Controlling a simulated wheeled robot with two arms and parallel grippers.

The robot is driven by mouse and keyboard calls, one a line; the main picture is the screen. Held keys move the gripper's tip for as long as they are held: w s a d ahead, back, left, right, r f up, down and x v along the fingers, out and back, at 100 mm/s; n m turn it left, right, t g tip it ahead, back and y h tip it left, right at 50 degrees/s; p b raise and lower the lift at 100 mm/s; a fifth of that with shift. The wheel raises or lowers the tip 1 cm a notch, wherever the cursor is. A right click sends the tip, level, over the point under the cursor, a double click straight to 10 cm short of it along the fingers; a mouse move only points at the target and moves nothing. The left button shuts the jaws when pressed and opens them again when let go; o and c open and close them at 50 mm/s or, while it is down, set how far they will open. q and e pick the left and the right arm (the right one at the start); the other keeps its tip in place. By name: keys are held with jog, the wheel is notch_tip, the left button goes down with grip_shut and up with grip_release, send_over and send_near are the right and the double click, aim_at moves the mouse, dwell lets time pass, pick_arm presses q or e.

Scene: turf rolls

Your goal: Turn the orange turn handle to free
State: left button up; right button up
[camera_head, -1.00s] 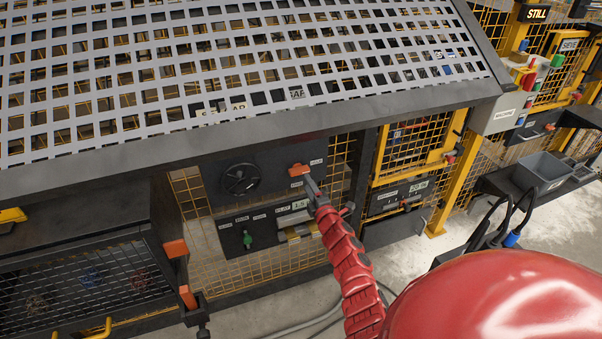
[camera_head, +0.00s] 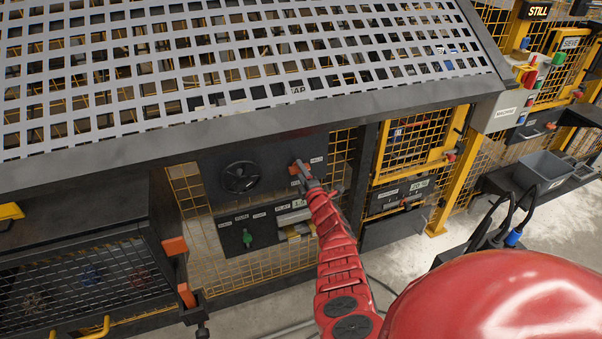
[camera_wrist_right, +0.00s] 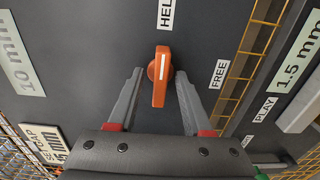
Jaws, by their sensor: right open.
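The orange turn handle (camera_head: 294,170) sits on a dark panel below the sloped grid; my right gripper partly hides it in the head view. In the right wrist view the handle (camera_wrist_right: 159,85) has a white line and lies roughly upright in the picture, in line with the HELD label (camera_wrist_right: 166,14). The FREE label (camera_wrist_right: 218,74) is to its right. My right gripper (camera_wrist_right: 159,72) is open, one finger on each side of the handle, with visible gaps. It also shows in the head view (camera_head: 303,174). My left gripper is not in view.
A black handwheel (camera_head: 240,178) is left of the handle. A green knob (camera_head: 247,238) sits on the lower panel. The sloped grid's front edge (camera_head: 250,120) overhangs above. Yellow mesh (camera_wrist_right: 243,70) lies to the right of the FREE label.

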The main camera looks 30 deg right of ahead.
jog(key=shift+c, duration=0.2)
grip_shut()
jog(key=shift+m, duration=0.3)
jog(key=shift+f+m, duration=0.1)
jog(key=shift+m, duration=8.5)
